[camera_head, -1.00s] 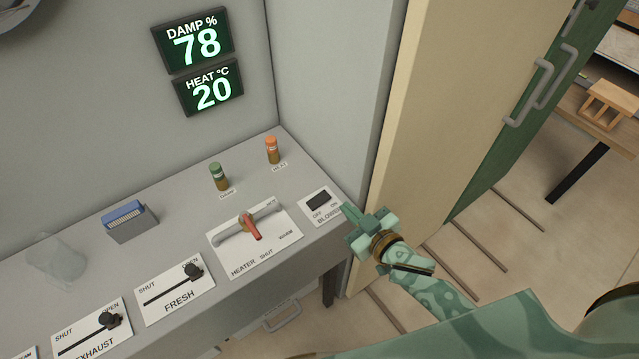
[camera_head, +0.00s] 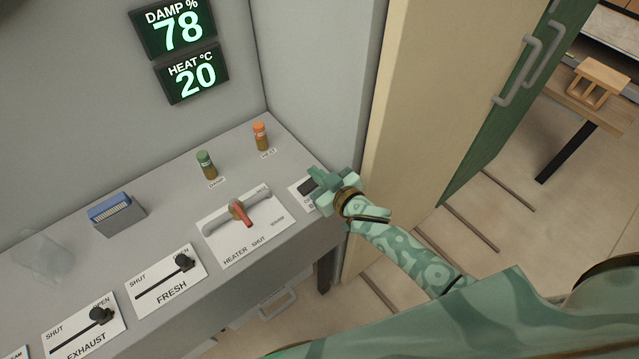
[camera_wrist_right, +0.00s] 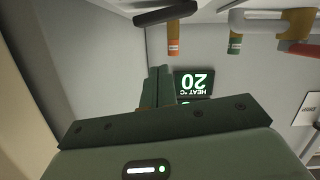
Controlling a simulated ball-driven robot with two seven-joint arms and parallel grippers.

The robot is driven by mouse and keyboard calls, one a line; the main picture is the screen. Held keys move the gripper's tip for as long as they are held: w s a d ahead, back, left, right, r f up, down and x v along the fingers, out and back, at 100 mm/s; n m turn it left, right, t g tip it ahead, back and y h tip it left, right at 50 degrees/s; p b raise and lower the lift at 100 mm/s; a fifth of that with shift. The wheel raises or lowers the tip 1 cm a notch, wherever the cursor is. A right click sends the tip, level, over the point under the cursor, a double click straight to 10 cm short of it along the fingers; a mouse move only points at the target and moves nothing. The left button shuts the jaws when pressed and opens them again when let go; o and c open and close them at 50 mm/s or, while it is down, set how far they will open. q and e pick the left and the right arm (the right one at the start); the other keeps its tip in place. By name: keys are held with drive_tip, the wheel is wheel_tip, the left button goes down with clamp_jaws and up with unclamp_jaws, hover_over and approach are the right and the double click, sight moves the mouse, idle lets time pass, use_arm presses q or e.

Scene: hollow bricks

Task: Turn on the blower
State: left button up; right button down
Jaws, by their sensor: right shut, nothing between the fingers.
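The blower switch is a dark rocker (camera_head: 306,187) on a small white plate (camera_head: 296,194) at the right end of the grey console. Its plate is partly hidden by my right gripper (camera_head: 320,182), which is shut and empty over the plate's right part. Whether the fingertips touch the rocker cannot be told. In the right wrist view, the closed fingers (camera_wrist_right: 158,88) point away from the camera, and a dark bar that looks like the rocker (camera_wrist_right: 166,13) shows near the top edge. My left gripper is not in view.
Left of the switch are the heater lever (camera_head: 241,214), the FRESH slider (camera_head: 183,262) and the EXHAUST slider (camera_head: 100,315). Green (camera_head: 206,165) and orange (camera_head: 260,136) indicators stand behind. Displays (camera_head: 180,30) read damp 78 and heat 20. A cream panel (camera_head: 425,90) rises to the right.

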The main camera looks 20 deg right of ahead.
drive_tip(key=f, duration=0.1)
drive_tip(key=f+b, duration=0.1)
drive_tip(key=f, duration=0.2)
drive_tip(key=shift+w+d+b, duration=0.1)
drive_tip(key=shift+d+b, duration=0.25)
drive_tip(key=shift+b, duration=0.05)
drive_tip(key=shift+w+d+f+m+y+p, duration=0.15)
drive_tip(key=shift+f+m+y+p, duration=0.15)
drive_tip(key=shift+m, duration=0.2)
drive_tip(key=shift+f, duration=0.1)
drive_tip(key=r+p, duration=0.5)
drive_tip(key=shift+d+r, duration=0.2)
drive_tip(key=shift+d, duration=0.2)
drive_tip(key=f+v, duration=0.1)
drive_tip(key=v, duration=0.8)
drive_tip(key=shift+s+d+p, duration=0.3)
drive_tip(key=shift+d+p, duration=0.1)
